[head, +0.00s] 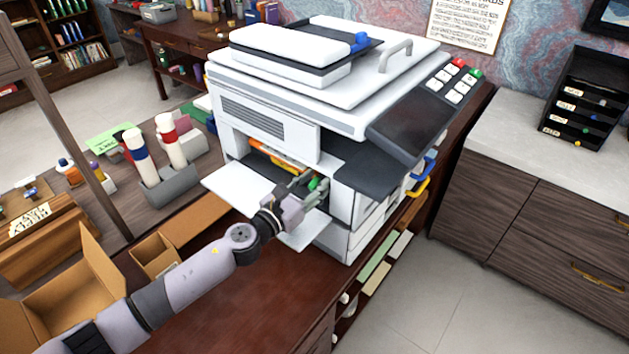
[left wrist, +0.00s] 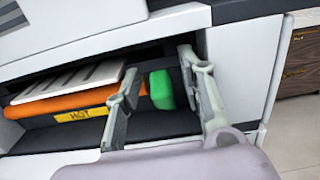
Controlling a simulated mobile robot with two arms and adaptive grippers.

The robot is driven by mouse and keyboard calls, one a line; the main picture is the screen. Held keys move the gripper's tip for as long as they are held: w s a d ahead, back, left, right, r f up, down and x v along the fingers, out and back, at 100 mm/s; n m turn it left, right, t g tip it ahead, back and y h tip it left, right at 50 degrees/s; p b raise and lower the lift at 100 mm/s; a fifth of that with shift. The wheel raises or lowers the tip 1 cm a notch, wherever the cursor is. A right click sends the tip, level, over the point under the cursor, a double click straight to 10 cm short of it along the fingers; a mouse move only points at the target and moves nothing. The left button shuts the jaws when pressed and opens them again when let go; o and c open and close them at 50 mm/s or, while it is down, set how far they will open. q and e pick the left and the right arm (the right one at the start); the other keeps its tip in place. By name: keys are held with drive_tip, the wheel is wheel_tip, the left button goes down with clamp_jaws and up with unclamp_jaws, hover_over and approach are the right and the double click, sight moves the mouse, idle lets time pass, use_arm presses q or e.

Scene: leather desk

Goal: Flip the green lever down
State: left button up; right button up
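The green lever (head: 315,184) sits inside the open front bay of the white printer (head: 268,125). In the left wrist view the green lever (left wrist: 160,89) is a rounded green block at the right end of an orange roller (left wrist: 66,103). My left gripper (head: 304,183) reaches into the bay opening. In the left wrist view my left gripper (left wrist: 160,65) is open, and the lever shows between its two fingers with visible space around it. I cannot tell whether a finger touches it. My right gripper is in neither view.
A white fold-down door (head: 240,188) lies open below the bay. A yellow HOT label (left wrist: 81,116) is beside the orange roller. Glue-like bottles (head: 135,150), a cardboard box (head: 85,280) and a wooden post (head: 75,150) stand to the left.

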use_arm(q)
clamp_jaws()
idle(0.5)
idle(0.4)
